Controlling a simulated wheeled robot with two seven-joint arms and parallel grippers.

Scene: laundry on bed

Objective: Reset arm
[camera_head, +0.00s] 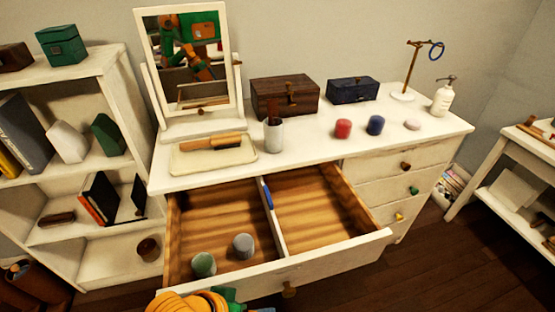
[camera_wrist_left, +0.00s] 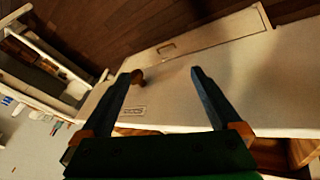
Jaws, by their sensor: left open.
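My left gripper (camera_wrist_left: 163,73) shows in the left wrist view. Its two dark fingers are wide apart with nothing between them. A pale furniture front with a brown knob (camera_wrist_left: 138,77) lies beyond the fingers; I cannot tell how far. In the head view an orange and green part of my arm (camera_head: 188,302) shows at the bottom edge, in front of the open drawer (camera_head: 310,262). The gripper fingers cannot be made out there. My right gripper is not in view.
The open drawer holds a green-topped jar (camera_head: 203,265) and a grey-topped jar (camera_head: 243,245) in its left compartment. The right compartment is empty. The white dresser (camera_head: 325,160) carries a mirror (camera_head: 192,62), boxes and small jars. A shelf (camera_head: 110,262) stands left, a table (camera_head: 500,150) right.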

